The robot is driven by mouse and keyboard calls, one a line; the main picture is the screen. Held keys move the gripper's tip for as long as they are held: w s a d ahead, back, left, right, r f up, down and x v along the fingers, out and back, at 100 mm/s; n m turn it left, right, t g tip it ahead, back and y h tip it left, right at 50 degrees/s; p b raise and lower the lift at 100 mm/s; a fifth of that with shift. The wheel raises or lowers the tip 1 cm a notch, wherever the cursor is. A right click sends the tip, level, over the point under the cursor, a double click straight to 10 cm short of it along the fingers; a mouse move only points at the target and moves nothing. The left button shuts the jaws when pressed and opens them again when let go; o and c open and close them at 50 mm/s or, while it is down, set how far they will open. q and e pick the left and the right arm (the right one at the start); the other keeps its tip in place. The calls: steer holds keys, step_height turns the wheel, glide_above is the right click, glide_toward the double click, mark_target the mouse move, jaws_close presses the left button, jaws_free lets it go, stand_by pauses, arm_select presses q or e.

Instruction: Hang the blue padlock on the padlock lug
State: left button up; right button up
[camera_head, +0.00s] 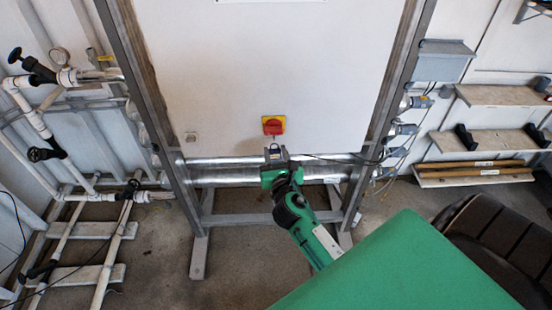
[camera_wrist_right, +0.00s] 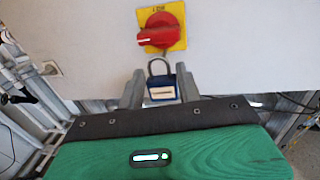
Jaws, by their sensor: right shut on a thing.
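My right gripper (camera_head: 275,154) is in front of the white cabinet, just below the red switch. In the wrist view, its two grey fingers (camera_wrist_right: 160,90) are shut on the blue padlock (camera_wrist_right: 161,91). The padlock is upright, with a pale label on its front and its grey shackle pointing up. The top of the shackle is below the red switch knob and looks apart from it. I cannot clearly make out the padlock lug; the shackle and fingers cover part of the panel there. My left gripper is out of view.
The red rotary switch (camera_head: 273,125) sits on a yellow plate (camera_wrist_right: 178,42) on the white cabinet (camera_head: 290,60). A small grey fitting (camera_head: 190,138) is to its left. Metal pipes (camera_head: 225,178) run below the cabinet. White pipework stands left, shelves (camera_head: 483,140) right.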

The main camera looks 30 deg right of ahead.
steer(key=shift+x, duration=0.8)
steer(key=shift+w+d+f, duration=0.25)
steer(key=shift+w+d, duration=0.2)
steer(key=shift+w, duration=0.2)
steer(key=shift+w+d+f, duration=0.2)
steer(key=shift+w+d, duration=0.3)
steer(key=shift+w, duration=0.15)
steer(key=o, duration=1.1)
